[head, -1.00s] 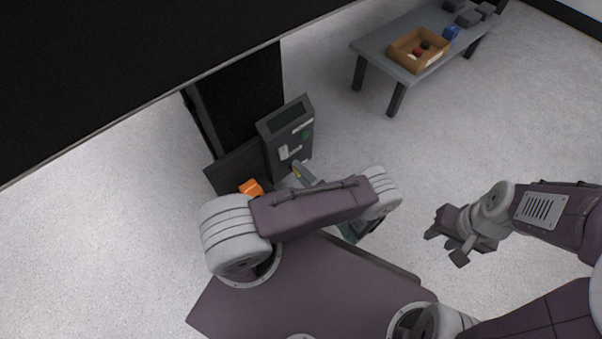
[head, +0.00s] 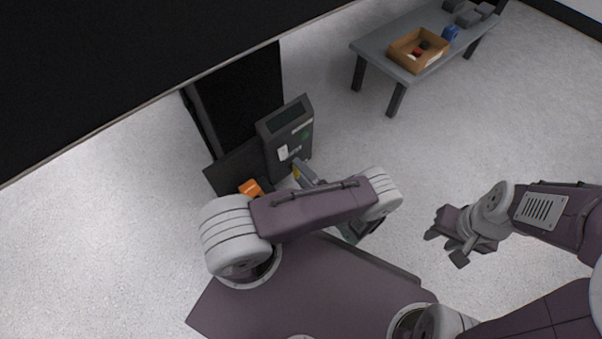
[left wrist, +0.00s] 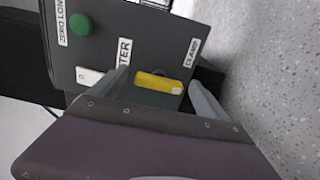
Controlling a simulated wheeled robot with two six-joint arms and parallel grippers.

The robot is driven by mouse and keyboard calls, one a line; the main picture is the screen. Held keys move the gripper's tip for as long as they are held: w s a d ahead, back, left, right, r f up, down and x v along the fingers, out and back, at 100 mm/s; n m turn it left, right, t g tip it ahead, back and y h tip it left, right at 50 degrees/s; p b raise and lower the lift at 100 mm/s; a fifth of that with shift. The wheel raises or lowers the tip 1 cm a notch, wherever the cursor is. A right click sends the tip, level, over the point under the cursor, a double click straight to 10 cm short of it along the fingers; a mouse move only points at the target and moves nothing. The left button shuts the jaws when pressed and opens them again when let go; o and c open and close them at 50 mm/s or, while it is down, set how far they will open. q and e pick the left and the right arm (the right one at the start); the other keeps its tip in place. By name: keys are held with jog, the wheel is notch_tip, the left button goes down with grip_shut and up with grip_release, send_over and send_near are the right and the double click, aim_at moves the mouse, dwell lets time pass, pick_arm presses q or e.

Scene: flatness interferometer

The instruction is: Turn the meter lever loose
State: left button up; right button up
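The meter lever (left wrist: 158,83) is a short yellow bar with a pale end, lying across the dark panel between the METER and CLAMP labels in the left wrist view. In the head view its unit (head: 288,135) is a dark grey box below the black overhang. My left gripper (left wrist: 162,86) is open, one finger on each side of the lever; I cannot tell whether either finger touches it. In the head view the left gripper (head: 302,173) is at the box's lower front, partly hidden by my arm. My right gripper (head: 446,246) is open and empty over the floor.
A green button (left wrist: 80,25) is on the panel. An orange object (head: 251,188) sits left of the box. A large black slab (head: 120,70) overhangs the upper left. A grey table (head: 375,44) with a brown tray (head: 397,62) stands at the back; the floor between is clear.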

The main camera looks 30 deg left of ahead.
pick_arm(q)
jog(key=r+p, duration=0.4)
jog(key=r, duration=0.1)
jog(key=shift+w+d+p, duration=0.1)
jog(key=shift+d+p, duration=0.2)
jog(key=shift+p, duration=0.05)
jog(key=d+r+p, duration=0.3)
jog(key=d+r, duration=0.3)
jog(key=d, duration=0.5)
jog(key=shift+p, duration=0.35)
